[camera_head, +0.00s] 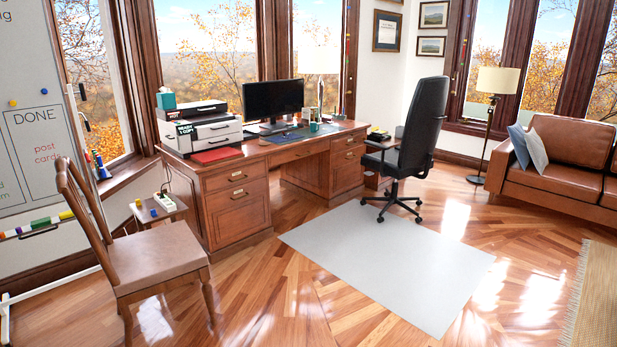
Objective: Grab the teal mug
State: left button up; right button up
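A small teal mug (314,127) stands on the wooden desk (237,205), right of the monitor and near the base of the table lamp. It is far off and small in the head view, so its handle is hard to make out. Neither of my grippers shows in this view.
A black office chair (408,130) stands at the desk's right end on a pale floor mat (390,255). A wooden chair (150,258) is at the front left, beside a whiteboard (35,130). A monitor (272,100) and printer (202,130) stand on the desk. Open floor lies before it.

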aim_at(314, 125)
jog(key=i+z, duration=0.1)
jog(key=i, duration=2.85)
